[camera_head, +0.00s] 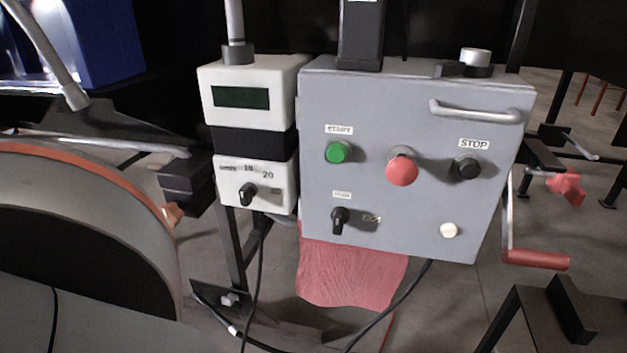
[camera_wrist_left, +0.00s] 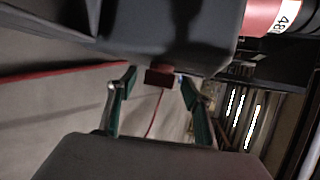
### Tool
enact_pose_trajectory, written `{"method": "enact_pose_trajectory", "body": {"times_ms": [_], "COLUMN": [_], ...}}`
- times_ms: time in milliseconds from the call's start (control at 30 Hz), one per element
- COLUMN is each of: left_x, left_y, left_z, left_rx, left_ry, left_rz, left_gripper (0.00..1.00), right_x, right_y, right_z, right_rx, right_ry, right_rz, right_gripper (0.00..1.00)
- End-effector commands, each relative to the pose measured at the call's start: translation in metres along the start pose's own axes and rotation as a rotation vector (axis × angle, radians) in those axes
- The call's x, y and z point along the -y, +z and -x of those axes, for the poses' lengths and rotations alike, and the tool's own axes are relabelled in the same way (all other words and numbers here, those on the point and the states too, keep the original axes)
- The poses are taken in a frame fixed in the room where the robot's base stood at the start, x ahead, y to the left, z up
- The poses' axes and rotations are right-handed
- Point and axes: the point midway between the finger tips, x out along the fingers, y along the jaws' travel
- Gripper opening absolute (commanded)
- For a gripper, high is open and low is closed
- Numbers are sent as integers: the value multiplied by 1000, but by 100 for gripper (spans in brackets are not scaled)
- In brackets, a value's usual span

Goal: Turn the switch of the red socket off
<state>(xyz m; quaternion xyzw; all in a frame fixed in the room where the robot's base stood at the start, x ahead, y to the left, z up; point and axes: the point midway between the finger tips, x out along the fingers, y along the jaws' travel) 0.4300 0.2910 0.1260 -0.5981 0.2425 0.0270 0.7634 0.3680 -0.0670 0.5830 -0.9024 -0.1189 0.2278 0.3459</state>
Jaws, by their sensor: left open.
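In the left wrist view my left gripper (camera_wrist_left: 157,76) is open, with its two green-padded fingers spread apart. A small dark red block (camera_wrist_left: 160,77) shows between the fingertips, under a dark grey housing (camera_wrist_left: 195,30). I cannot tell whether the fingers touch it, or whether it is the switch. A red cylinder (camera_wrist_left: 275,14) with a white label reading "48" sticks out at the upper right; it may be part of the red socket. The socket and its switch cannot be picked out in the head view. My right gripper is in neither view.
The head view shows a grey control box (camera_head: 420,120) with buttons, a white display unit (camera_head: 222,82) with a knob, and a red crank handle (camera_head: 536,259) at right. A large round-edged machine part (camera_head: 90,190) stands at left. Black cables hang below the boxes.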

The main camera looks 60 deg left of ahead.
Motion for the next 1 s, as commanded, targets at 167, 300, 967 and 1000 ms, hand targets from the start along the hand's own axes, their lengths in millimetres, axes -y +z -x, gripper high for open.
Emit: {"method": "enact_pose_trajectory", "body": {"times_ms": [167,300,967,1000], "left_x": [-2,-2,0,0], "left_y": [-1,-2,-1,-1], "left_z": [24,52,117,117], "left_rx": [-1,-3,-2,-2], "left_ry": [3,4,1,1], "left_rz": [0,0,1,1], "left_gripper": [50,50,50,50], "right_x": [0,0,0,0], "right_y": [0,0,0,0], "right_z": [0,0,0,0], "right_rx": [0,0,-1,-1], "right_ry": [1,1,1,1], "right_rz": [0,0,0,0], "right_gripper": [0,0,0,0]}}
